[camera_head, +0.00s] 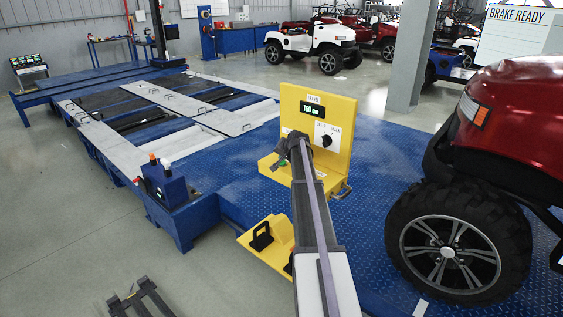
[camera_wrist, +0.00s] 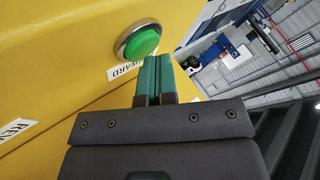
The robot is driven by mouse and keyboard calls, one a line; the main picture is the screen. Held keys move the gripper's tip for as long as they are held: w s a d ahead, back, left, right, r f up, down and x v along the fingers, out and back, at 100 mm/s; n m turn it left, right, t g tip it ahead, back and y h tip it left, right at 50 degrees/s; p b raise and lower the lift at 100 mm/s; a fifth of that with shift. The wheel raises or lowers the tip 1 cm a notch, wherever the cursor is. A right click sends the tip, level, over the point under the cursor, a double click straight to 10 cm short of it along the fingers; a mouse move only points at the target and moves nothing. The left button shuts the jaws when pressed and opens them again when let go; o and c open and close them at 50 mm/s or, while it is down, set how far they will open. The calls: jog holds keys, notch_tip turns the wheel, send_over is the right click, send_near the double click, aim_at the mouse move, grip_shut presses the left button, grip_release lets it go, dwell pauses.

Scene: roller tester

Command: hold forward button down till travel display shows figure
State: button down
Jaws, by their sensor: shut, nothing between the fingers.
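The yellow control panel (camera_head: 343,165) stands on the blue deck in the head view. Its travel display (camera_head: 311,112) is lit with green figures that look like "100 cm", though the first digit is hard to read. The forward button (camera_wrist: 138,40) is round and green with a metal rim; its label, partly covered, ends in "WARD". My gripper (camera_wrist: 157,60) is shut and empty, its teal fingertips close beside the button's lower right edge. I cannot tell whether they touch it. In the head view my gripper (camera_head: 286,157) is at the panel's lower ledge, covering much of it.
A black knob (camera_head: 326,141) sits below the display. A second label (camera_wrist: 18,132), starting "RE", is on the panel at lower left in the wrist view. A red vehicle (camera_head: 510,130) with a large tyre stands close on the right. A blue box (camera_head: 165,185) stands left.

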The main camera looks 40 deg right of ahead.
jog(key=shift+r, duration=0.1)
jog(key=shift+r+p, duration=0.8)
jog(key=shift+p, duration=0.05)
notch_tip(320, 180, up, 5)
jog(key=p, duration=0.5)
